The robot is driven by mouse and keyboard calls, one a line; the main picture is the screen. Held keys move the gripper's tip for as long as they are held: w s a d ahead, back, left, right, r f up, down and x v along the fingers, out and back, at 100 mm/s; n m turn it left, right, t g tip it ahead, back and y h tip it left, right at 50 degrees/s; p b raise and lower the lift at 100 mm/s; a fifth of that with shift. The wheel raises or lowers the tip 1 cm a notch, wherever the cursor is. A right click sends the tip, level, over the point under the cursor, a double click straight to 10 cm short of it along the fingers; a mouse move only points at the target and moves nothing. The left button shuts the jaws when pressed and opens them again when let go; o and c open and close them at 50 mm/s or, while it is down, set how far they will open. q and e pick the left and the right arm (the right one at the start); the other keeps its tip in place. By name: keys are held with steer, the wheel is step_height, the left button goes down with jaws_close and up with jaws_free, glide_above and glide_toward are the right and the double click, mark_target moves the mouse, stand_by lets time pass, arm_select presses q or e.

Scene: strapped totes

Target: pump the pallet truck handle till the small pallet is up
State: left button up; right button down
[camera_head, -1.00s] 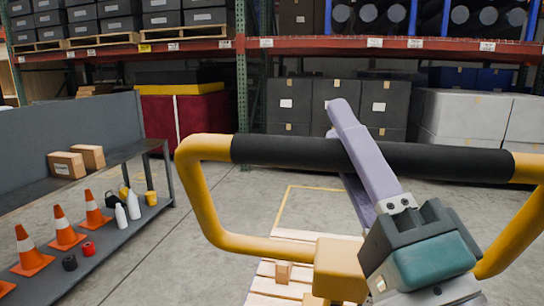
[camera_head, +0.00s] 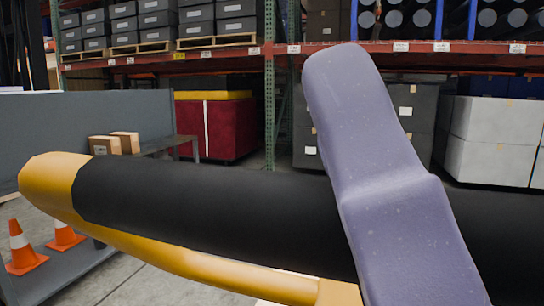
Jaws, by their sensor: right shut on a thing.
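The pallet truck handle (camera_head: 205,210) is a yellow loop with a thick black grip, very close to the camera and spanning most of the view. My right gripper (camera_head: 365,130) shows as one purple finger lying across the front of the black grip, right of centre. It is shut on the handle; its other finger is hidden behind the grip. The small pallet is hidden behind the handle, apart from perhaps a pale sliver at the bottom edge, so its height cannot be told. My left gripper is not in view.
Behind are a rack with a red beam (camera_head: 180,67), a red crate (camera_head: 228,128), dark boxes and white boxes (camera_head: 495,140).

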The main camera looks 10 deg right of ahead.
steer(key=shift+f, duration=0.35)
